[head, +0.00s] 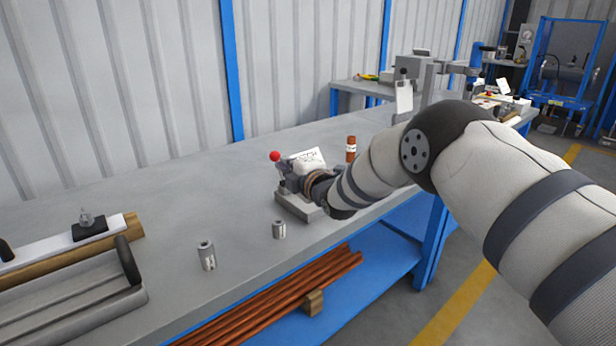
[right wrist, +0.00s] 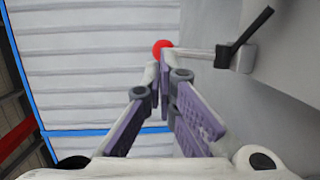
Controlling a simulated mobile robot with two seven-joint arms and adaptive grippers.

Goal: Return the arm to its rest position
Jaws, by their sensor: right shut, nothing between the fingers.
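My right arm reaches in from the right in the head view. Its gripper (head: 292,181) is over a small bench device with a grey base (head: 298,207) and a red ball knob (head: 275,156). In the right wrist view my right gripper (right wrist: 161,68) is shut and empty, its fingertips together. The red knob (right wrist: 163,47) shows just beyond the tips, on a pale lever; I cannot tell whether they touch. The wrist hides part of the device in the head view. My left gripper is not in view.
A brown cylinder with a pale band (head: 351,149) stands behind my forearm. A grey tray (head: 75,290) is at the left. Copper-coloured rods (head: 290,297) lie on the blue lower shelf.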

